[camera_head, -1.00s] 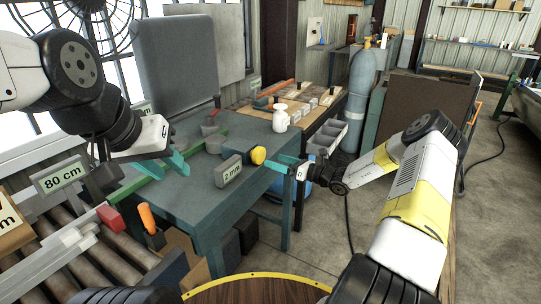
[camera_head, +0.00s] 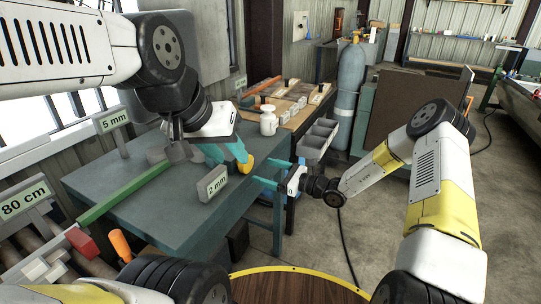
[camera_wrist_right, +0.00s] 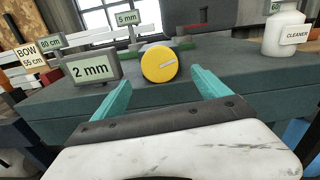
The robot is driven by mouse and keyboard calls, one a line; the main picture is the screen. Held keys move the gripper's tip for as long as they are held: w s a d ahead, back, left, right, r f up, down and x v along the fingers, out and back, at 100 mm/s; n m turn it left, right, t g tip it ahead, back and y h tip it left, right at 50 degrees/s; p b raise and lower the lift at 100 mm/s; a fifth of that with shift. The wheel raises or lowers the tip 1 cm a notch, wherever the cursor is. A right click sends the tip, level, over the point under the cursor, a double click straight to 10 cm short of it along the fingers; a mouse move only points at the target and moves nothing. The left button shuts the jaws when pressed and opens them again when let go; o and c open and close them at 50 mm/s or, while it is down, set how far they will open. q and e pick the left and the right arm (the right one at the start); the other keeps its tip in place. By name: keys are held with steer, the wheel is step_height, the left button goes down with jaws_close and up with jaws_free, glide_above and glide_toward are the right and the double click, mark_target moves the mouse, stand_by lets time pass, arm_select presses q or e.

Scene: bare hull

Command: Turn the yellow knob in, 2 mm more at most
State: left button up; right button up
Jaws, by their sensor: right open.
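The yellow knob (camera_head: 246,167) is at the right side of the blue-green bench, behind the 2 mm sign (camera_head: 212,184). In the right wrist view the knob (camera_wrist_right: 159,64) shows its round face with a pale, slightly tilted mark. My right gripper (camera_head: 263,171) is open and empty, pointing at the knob from the right. In its wrist view the knob lies beyond and between the fingertips (camera_wrist_right: 160,80), with no contact visible. My left gripper (camera_head: 228,153) is just behind and left of the knob, partly covering it. Its finger gap and any contact are unclear.
The bench (camera_head: 150,220) carries a green bar (camera_head: 125,195) and a 5 mm sign (camera_head: 113,121). A white cleaner bottle (camera_head: 268,124) stands behind the knob. Grey bins (camera_head: 318,140) stand behind my right gripper. Open floor lies at the right.

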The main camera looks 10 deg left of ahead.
mark_target(249, 166)
steer(key=x, duration=0.7)
steer(key=c, duration=1.4)
steer(key=shift+m, duration=1.5)
steer(key=o, duration=1.4)
steer(key=v, duration=0.7)
steer(key=shift+s+d, duration=0.15)
steer(key=shift+d, duration=0.15)
